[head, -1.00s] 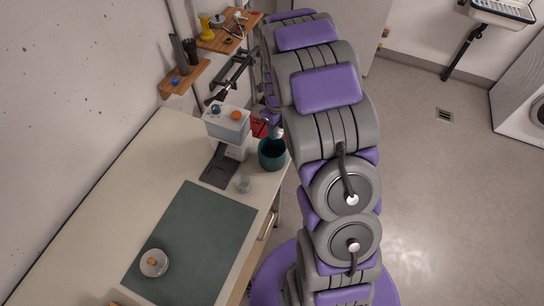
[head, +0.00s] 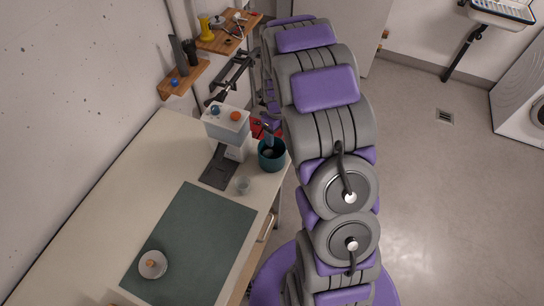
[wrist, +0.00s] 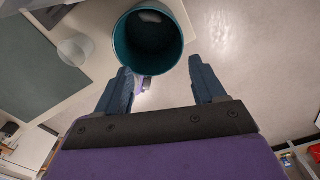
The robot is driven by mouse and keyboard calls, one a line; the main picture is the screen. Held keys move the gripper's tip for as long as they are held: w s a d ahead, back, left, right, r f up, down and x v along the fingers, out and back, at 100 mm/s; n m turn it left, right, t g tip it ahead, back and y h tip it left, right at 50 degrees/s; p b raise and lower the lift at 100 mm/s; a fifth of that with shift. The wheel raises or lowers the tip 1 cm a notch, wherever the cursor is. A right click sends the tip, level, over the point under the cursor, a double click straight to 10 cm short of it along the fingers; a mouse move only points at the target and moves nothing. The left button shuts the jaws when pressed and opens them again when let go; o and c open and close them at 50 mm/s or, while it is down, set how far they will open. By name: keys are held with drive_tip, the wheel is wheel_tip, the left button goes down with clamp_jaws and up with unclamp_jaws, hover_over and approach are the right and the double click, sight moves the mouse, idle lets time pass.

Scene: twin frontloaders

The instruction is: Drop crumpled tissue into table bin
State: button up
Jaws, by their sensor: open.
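The teal table bin (head: 272,160) stands on the table's right edge in the head view. It also shows from above in the wrist view (wrist: 178,52), with a dark inside. A small pale patch (wrist: 150,16) lies inside the bin near its far wall. It looks like the crumpled tissue, but is too small to be sure. My gripper (wrist: 160,67) is open with nothing between its two spread fingers. The fingers are over the near side of the bin in the wrist view. In the head view my gripper is small and partly hidden by my arm.
A clear cup (head: 243,185) stands left of the bin. A grey-white machine (head: 226,125) is behind it. A green mat (head: 190,245) with a small round dish (head: 153,264) covers the near table. Wooden shelves (head: 184,80) are on the wall. Open floor lies to the right.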

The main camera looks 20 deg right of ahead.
wheel_tip(320, 180, up, 17)
idle(0.6)
drive_tip(key=shift+r, duration=0.1)
drive_tip(key=s+a+f+n+b, duration=0.2)
drive_tip(key=s+a+n+b, duration=0.1)
drive_tip(key=s+n, duration=0.7)
drive_tip(key=s+a+f+n+g+b, duration=0.1)
drive_tip(key=s+a+f+n+b, duration=0.1)
drive_tip(key=s+n, duration=0.8)
drive_tip(key=s+a+f+n+b, duration=0.2)
drive_tip(key=s+a+n+b, duration=0.3)
drive_tip(key=s+n, duration=0.5)
drive_tip(key=s, duration=0.5)
drive_tip(key=shift+a+n+g, duration=0.3)
drive_tip(key=shift+n+g, duration=0.1)
